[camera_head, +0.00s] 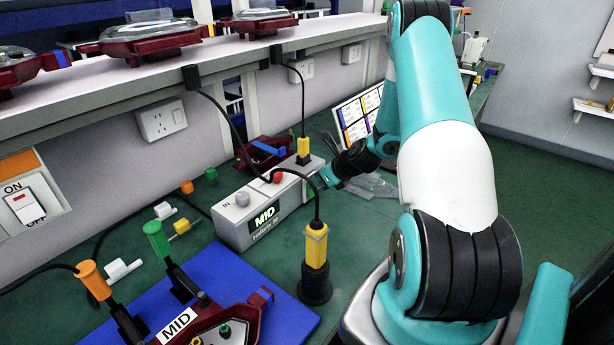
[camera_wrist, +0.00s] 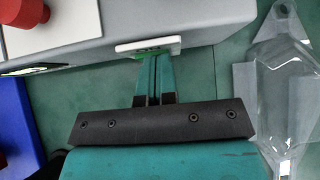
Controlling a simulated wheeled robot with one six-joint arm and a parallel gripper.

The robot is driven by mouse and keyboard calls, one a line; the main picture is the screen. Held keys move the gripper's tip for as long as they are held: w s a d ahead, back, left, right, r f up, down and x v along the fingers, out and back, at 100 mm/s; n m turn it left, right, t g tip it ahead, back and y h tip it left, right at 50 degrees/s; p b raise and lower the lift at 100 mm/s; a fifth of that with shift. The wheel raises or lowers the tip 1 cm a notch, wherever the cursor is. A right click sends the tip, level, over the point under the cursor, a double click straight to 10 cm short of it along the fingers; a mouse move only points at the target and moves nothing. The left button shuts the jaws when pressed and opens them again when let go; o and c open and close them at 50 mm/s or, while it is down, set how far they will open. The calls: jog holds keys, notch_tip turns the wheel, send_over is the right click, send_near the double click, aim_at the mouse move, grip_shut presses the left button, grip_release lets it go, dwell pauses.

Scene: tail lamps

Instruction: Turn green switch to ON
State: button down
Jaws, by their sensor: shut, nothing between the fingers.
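My gripper (camera_head: 322,182) is at the right end of the box. In the wrist view my gripper (camera_wrist: 154,62) has its two fingers together, empty, with the tips at the switch's lower edge. I cannot tell whether they touch it. The tips hide part of the switch, and its position is not readable.
A yellow plug (camera_head: 316,245) with a black cable stands in a black holder in front of the box. A red button (camera_wrist: 25,12) is on the box top. A clear plastic part (camera_wrist: 285,80) lies right of my gripper. A white ON/OFF switch (camera_head: 26,206) is on the left wall.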

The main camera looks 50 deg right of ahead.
jog(key=shift+w+r, duration=0.35)
jog(key=shift+w, duration=0.15)
jog(key=shift+w+r+p, duration=0.2)
jog(key=shift+r+p, duration=0.65)
jog(key=shift+p, duration=0.05)
jog(key=shift+a, duration=0.1)
jog(key=s+d+r, duration=0.1)
jog(key=s+r, duration=0.4)
jog(key=s, duration=0.7)
jog(key=shift+d+r, duration=0.15)
jog(key=shift+r, duration=0.25)
